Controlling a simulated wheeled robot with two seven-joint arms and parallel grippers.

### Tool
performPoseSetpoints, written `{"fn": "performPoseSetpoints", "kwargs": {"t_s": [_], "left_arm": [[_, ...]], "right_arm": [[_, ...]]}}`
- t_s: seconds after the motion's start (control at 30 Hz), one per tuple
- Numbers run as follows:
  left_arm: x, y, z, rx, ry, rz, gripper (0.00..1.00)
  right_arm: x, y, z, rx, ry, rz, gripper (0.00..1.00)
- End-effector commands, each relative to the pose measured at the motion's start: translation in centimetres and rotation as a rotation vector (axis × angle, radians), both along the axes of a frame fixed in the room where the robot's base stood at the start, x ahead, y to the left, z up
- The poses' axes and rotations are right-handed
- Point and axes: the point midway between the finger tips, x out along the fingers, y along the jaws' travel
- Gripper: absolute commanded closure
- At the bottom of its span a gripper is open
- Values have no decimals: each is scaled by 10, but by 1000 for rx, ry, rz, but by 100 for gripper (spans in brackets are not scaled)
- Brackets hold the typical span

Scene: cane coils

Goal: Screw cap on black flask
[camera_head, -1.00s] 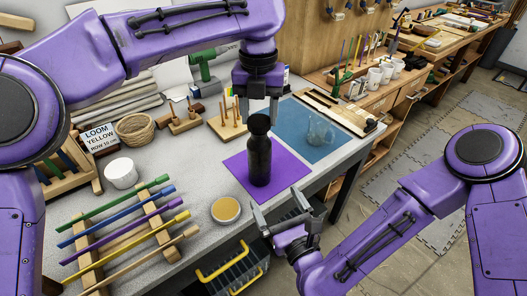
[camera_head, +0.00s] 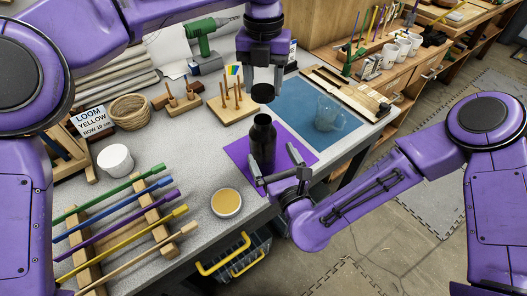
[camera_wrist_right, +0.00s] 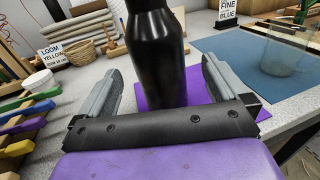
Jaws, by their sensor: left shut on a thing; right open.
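The black flask (camera_head: 262,148) stands upright on the purple mat (camera_head: 238,152). Its narrow neck is uncovered at the top. My left gripper (camera_head: 264,84) is shut on the black cap (camera_head: 263,94), holding it above the flask mouth with a visible gap. My right gripper (camera_head: 271,158) is open low at the near side of the flask, its fingers pointing at it. In the right wrist view, the flask body (camera_wrist_right: 155,60) shows between the two spread fingers (camera_wrist_right: 160,85), with space on both sides. The flask's top is cut off there.
A blue mat (camera_head: 345,128) with a clear glass vessel (camera_head: 327,113) lies to the right. A round yellow-topped tin (camera_head: 226,202) sits near the table's front edge. A rack of coloured rods (camera_head: 120,225) and a white pot (camera_head: 115,160) stand left.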

Motion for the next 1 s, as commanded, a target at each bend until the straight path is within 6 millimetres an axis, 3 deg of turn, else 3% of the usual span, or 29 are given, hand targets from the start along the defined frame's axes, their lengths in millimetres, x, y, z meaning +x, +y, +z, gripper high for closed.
{"fn": "performPoseSetpoints", "kwargs": {"t_s": [0.33, 0.77, 1.0], "left_arm": [[0, 1, 1, 0, -1, 1, 75], [0, 1, 1, 0, -1, 2, 75], [0, 1, 1, 0, -1, 2, 75]], "right_arm": [[56, 22, 0, 0, 0, 1, 0], [66, 26, 0, 1, 1, 2, 0], [66, 26, 0, 0, 0, 2, 76]]}}
